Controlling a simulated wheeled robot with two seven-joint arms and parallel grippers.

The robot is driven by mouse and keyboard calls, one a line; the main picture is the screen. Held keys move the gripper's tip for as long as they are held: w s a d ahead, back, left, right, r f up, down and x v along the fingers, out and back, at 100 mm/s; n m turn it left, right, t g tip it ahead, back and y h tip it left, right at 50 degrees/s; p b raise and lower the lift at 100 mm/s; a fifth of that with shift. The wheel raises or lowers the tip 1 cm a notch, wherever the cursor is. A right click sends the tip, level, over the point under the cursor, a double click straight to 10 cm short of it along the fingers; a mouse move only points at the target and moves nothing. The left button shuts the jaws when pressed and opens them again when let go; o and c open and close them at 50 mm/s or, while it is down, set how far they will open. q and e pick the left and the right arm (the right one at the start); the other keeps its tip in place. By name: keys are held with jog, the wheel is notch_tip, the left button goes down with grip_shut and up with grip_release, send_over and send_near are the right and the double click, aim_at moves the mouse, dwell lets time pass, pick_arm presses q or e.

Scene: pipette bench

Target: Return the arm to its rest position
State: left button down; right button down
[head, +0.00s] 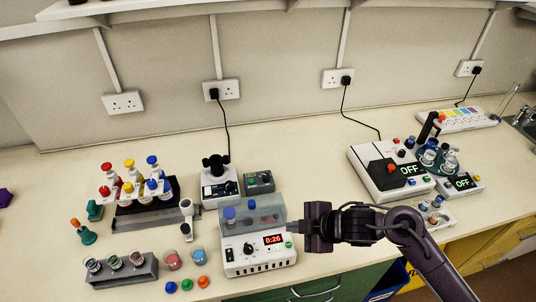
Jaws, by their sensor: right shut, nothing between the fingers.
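My right arm comes in from the lower right. Its gripper (293,228) is shut and empty, pointing left at the right side of a small white device with a red display reading 0:26 (260,252). Whether the fingertips touch the device, I cannot tell. The device has a clear grey cover, with a blue-capped vial (229,215) at its left. My left gripper is not in view.
A rack of capped bottles (145,207) and a grey rack of vials (122,271) stand at left. Loose coloured caps (187,285) lie near the front edge. A larger device reading OFF (390,172) stands at right.

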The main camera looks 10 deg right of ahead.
jog(key=s+d+m+g+h, duration=0.2)
jog(key=s+d+m+h, duration=0.1)
jog(key=s+m, duration=0.45)
jog(key=s+d+m+g+h, duration=0.1)
jog(key=s+d+m+h, duration=0.15)
jog(key=s+m, duration=0.5)
notch_tip(320, 180, down, 36)
jog(key=g+b, duration=0.1)
jog(key=b, duration=0.7)
jog(key=s+d+f+b, duration=0.1)
jog(key=s+f+b, duration=0.2)
jog(key=s+f, duration=0.7)
jog(key=s+d+f+g+b, duration=0.1)
jog(key=s+d+f+b, duration=0.1)
jog(key=s+f, duration=0.8)
notch_tip(320, 180, down, 5)
jog(key=shift+f+g+h+b, duration=0.1)
jog(key=shift+g+h+b, duration=0.2)
jog(key=shift+h+b, duration=0.15)
